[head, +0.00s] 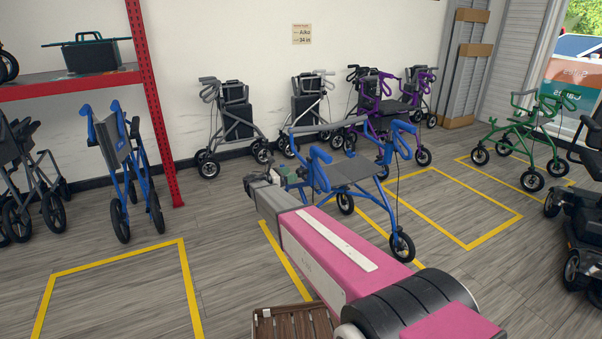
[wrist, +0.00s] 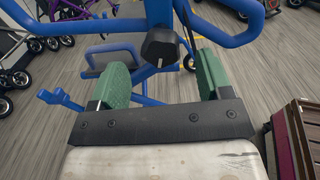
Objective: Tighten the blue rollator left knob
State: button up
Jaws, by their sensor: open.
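The blue rollator (head: 352,172) stands open on the floor at the middle of the head view, with its handles and seat visible. In the wrist view, a black knob (wrist: 160,47) sits on its blue upright tube (wrist: 158,14). I cannot tell from the picture alone whether this is the left knob. My gripper (wrist: 163,60) is open, its two green pads apart. The knob shows in the gap near the fingertips, apart from both pads. In the head view my gripper (head: 280,176) is at the rollator's left side, and the knob cannot be made out there.
Another blue rollator (head: 122,155) stands folded at left by a red shelf post (head: 150,100). A purple rollator (head: 378,95) stands close behind. A green rollator (head: 525,130) and a black scooter (head: 585,230) are at right. A brown slatted crate (head: 292,324) is in front, near my arm.

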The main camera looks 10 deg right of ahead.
aim_at(301, 171)
jog(key=shift+x, duration=3.2)
jog(key=c, duration=0.9)
